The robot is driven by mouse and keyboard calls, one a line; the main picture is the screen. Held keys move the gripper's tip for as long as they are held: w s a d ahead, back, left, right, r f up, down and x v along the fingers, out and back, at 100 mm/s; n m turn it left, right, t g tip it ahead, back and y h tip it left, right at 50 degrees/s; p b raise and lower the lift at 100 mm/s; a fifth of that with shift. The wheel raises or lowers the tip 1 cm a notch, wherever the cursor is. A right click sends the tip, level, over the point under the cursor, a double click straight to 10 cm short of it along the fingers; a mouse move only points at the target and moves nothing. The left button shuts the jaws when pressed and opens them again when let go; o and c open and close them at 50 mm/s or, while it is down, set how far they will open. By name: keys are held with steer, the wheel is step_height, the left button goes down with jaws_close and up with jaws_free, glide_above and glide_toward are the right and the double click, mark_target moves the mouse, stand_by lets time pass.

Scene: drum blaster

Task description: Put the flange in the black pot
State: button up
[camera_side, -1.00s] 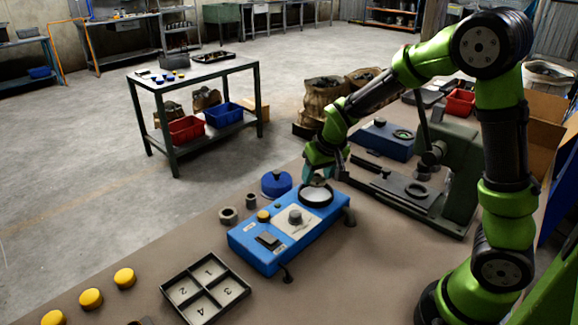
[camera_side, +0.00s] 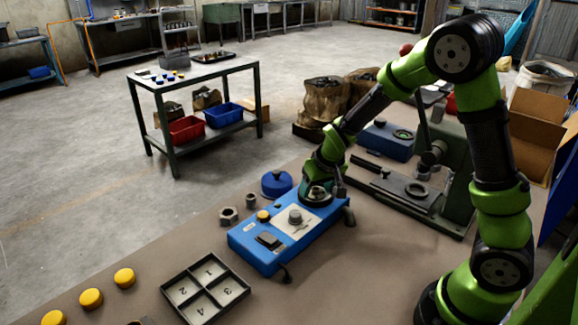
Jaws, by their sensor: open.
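The blue machine (camera_side: 272,242) stands on the bench. The black pot at its far right end is mostly hidden behind my gripper, with only part of its dark rim (camera_side: 325,203) showing. My gripper (camera_side: 320,194) is low at the pot with its fingers open. A small grey metallic piece (camera_side: 317,190) shows between or just below the fingers. It may be the flange, but it is too small and covered to be sure, and I cannot tell whether it rests in the pot.
Two grey nut-like parts (camera_side: 229,215) and a blue lidded item (camera_side: 276,183) stand left of the machine. A numbered tray (camera_side: 205,287) and yellow caps (camera_side: 91,298) lie in front. A green press (camera_side: 450,180) stands to the right.

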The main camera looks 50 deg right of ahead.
steer(key=shift+r, duration=0.15)
steer(key=shift+r, duration=0.3)
steer(key=v, duration=1.1)
steer(key=s+a+r+t+y, duration=0.1)
steer(key=s+a+r+y, duration=0.1)
steer(key=s, duration=0.5)
steer(key=s+a+r+t+y, duration=0.1)
steer(key=s+a+r+t, duration=0.1)
steer(key=s+a+r, duration=0.3)
steer(key=s+a, duration=0.2)
steer(key=shift+s+a+r+y, duration=0.15)
steer(key=shift+s+r+y, duration=0.15)
steer(key=shift+y, duration=0.1)
